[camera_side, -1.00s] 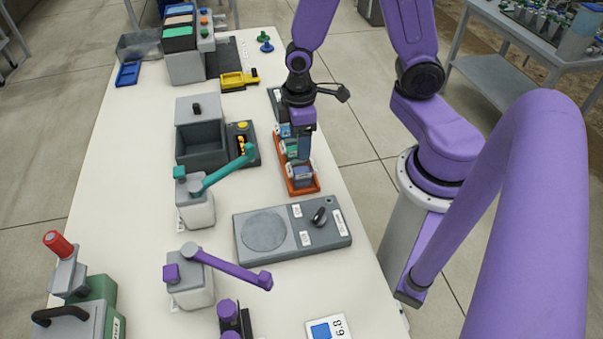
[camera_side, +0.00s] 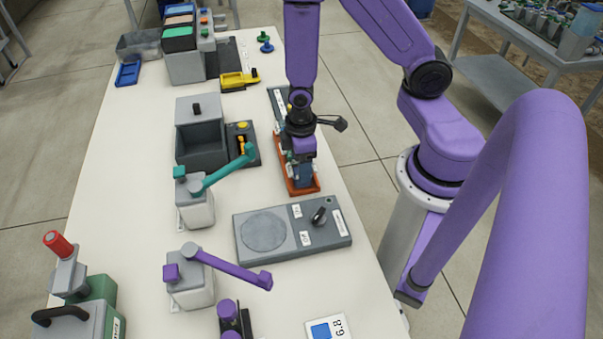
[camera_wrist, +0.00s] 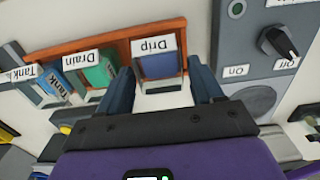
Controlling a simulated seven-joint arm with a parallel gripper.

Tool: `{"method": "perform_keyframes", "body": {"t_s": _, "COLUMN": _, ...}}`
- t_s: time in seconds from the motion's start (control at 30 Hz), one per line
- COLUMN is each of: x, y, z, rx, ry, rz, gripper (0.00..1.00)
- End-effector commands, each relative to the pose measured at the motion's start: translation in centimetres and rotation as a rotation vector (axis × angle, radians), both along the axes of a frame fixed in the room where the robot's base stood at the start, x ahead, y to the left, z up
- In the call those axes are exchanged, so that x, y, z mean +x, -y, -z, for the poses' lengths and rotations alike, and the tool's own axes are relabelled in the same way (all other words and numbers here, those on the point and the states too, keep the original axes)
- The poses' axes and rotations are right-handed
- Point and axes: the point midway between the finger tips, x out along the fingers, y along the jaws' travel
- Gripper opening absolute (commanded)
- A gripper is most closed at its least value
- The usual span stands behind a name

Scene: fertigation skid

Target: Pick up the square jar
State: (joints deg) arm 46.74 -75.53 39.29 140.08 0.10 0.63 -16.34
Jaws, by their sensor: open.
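In the wrist view, a squarish blue container (camera_wrist: 160,67), apparently the square jar, stands in the orange tray (camera_wrist: 103,46) behind a white "Drip" label. My gripper (camera_wrist: 160,80) is open, with one dark finger on each side of the blue container; I cannot tell whether they touch it. A green container (camera_wrist: 98,75) by the "Drain" label and a blue one (camera_wrist: 55,80) by a "Tank" label are to the left. In the side view, my gripper (camera_side: 303,172) points down into the near end of the orange tray (camera_side: 316,187) and hides much of its contents.
A grey panel (camera_side: 280,246) with a black knob (camera_side: 320,216) lies just in front of the tray. A grey open bin (camera_side: 199,155) and a teal-armed unit (camera_side: 196,212) stand to the left.

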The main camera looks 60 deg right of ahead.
Motion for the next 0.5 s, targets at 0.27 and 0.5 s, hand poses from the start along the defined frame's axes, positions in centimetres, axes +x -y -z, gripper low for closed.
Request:
{"method": "perform_keyframes", "body": {"t_s": 0.27, "x": -0.1, "y": 0.2, "z": 2.5, "rx": -0.001, "ry": -0.001, "rz": 0.001, "gripper": 0.66}}
{"method": "perform_keyframes", "body": {"t_s": 0.5, "x": 0.0, "y": 0.1, "z": 2.8, "rx": -0.001, "ry": 0.001, "rz": 0.000, "gripper": 0.66}}
